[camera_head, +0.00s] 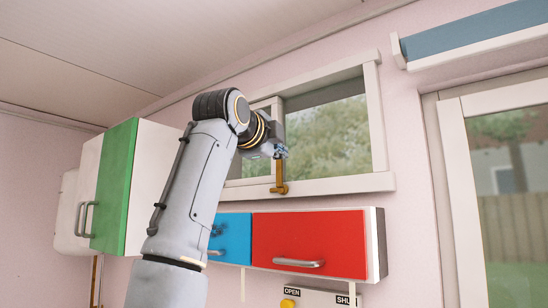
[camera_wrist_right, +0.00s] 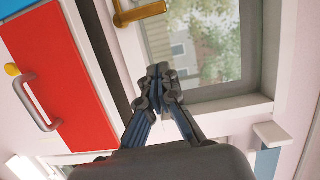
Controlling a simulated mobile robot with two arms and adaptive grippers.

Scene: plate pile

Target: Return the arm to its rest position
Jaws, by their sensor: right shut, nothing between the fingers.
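My right arm (camera_head: 190,190) is raised and reaches up across the middle of the head view. Its gripper (camera_head: 280,152) is at the far end, small and in front of the window. In the right wrist view the fingertips of this gripper (camera_wrist_right: 160,72) are together, with nothing between them. A brass window handle (camera_head: 280,178) appears just below the gripper in the head view; it also shows in the right wrist view (camera_wrist_right: 140,12), apart from the fingertips. My left gripper is not in view.
A window (camera_head: 382,120) is behind the gripper. Below it hangs a cabinet with a blue door (camera_head: 236,250) and a red door (camera_head: 308,240). A green and white cabinet (camera_head: 115,185) is at the left. A glazed door (camera_head: 462,190) and blue shelf (camera_head: 480,28) are at the right.

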